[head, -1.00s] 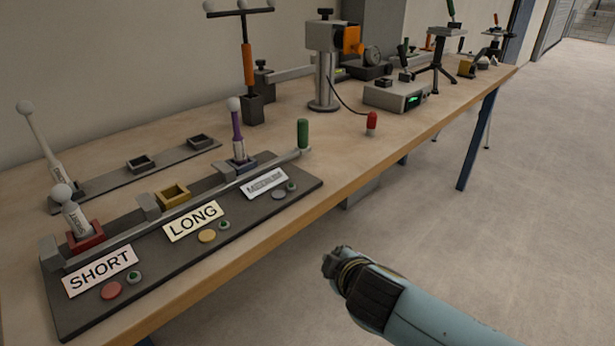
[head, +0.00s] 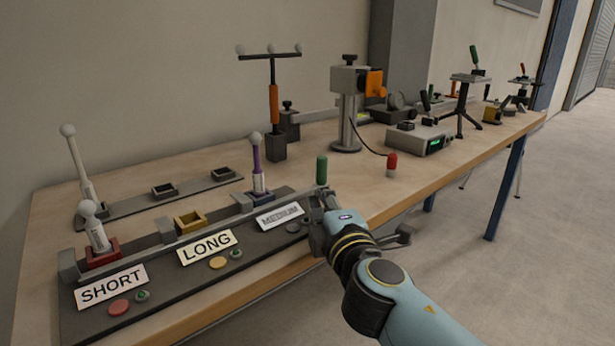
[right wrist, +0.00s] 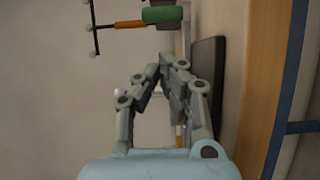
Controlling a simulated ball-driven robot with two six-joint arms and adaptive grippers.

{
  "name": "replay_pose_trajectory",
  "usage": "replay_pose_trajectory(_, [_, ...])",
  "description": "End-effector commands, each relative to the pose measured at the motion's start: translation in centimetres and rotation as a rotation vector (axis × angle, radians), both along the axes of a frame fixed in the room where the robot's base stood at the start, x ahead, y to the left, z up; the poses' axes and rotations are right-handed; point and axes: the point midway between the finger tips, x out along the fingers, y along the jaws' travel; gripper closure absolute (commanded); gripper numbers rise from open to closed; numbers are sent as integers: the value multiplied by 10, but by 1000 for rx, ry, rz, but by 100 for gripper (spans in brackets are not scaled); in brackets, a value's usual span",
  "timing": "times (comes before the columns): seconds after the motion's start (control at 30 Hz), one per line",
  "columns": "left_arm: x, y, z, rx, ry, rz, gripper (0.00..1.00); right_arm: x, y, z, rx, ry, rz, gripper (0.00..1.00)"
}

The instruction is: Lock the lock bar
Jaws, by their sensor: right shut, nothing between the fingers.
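The lock bar (head: 225,226) is a long thin grey bar running across the dark base, with an upright green handle (head: 322,170) at its right end. The base holds a red, a yellow and a blue socket behind the bar. A white lever stands in the red socket and a purple lever in the blue one. My right gripper (head: 318,228) is shut and empty at the base's right end, just below the green handle. In the right wrist view its closed fingertips (right wrist: 172,60) are near the green handle (right wrist: 163,14), apparently apart from it. My left gripper is out of view.
SHORT (head: 111,286), LONG (head: 206,246) and MEDIUM (head: 280,215) plates with round buttons sit in front of the bar. A grey strip (head: 140,205) with a tall white lever lies behind. A red-capped piece (head: 391,165) and an instrument box (head: 418,139) stand farther right.

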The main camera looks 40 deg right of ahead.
Motion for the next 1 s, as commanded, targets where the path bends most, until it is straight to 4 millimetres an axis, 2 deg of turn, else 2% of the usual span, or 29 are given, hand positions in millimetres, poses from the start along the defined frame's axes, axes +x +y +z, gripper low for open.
replay_pose_trajectory(0.47, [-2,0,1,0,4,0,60,7,1,0,-15,1,11,100])
replay_pose_trajectory(1.0, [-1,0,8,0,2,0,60,86,-30,0,-13,2,10,100])
